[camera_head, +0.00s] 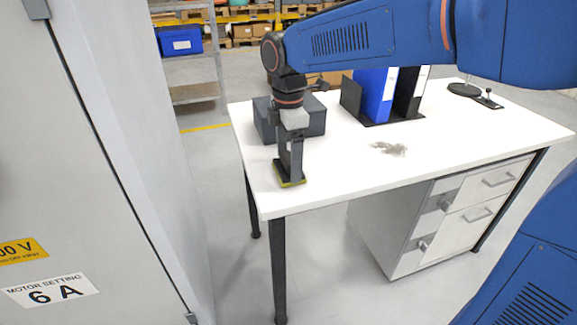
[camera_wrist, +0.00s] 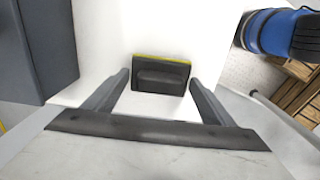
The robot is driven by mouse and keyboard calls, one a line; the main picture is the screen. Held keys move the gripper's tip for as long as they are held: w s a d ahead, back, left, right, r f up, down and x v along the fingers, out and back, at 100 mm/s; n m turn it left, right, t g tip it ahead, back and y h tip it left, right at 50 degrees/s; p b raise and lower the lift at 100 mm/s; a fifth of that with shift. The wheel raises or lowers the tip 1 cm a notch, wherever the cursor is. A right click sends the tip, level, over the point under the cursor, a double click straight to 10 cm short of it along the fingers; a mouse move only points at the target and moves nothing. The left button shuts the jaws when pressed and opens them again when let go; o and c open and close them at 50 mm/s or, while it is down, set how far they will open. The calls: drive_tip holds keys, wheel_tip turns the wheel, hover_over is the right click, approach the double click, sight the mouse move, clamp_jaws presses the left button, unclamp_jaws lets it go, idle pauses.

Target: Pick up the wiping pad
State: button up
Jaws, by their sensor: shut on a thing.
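The wiping pad (camera_head: 290,182) is a dark block with a yellow-green underside edge, at the left front part of the white desk (camera_head: 335,176). In the wrist view the pad (camera_wrist: 160,76) lies between my fingertips, its dark grip facing the camera. My gripper (camera_head: 290,168) points down and is shut on the pad. I cannot tell whether the pad touches the desk top or is just above it. A grey-brown smudge (camera_head: 389,148) marks the desk to the right of the pad.
A dark grey box (camera_head: 315,118) stands close behind my gripper. Blue and black binders (camera_head: 375,95) stand farther back, with a small dark stand (camera_head: 488,100) at the back right. A tall grey cabinet (camera_head: 110,150) is on the left.

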sight(289, 157)
wheel_tip(289, 157, up, 10)
drive_tip(key=shift+r, duration=0.1)
idle(0.4)
drive_tip(key=o, duration=0.5)
drive_tip(key=c, duration=0.3)
drive_tip(key=shift+c, duration=0.2)
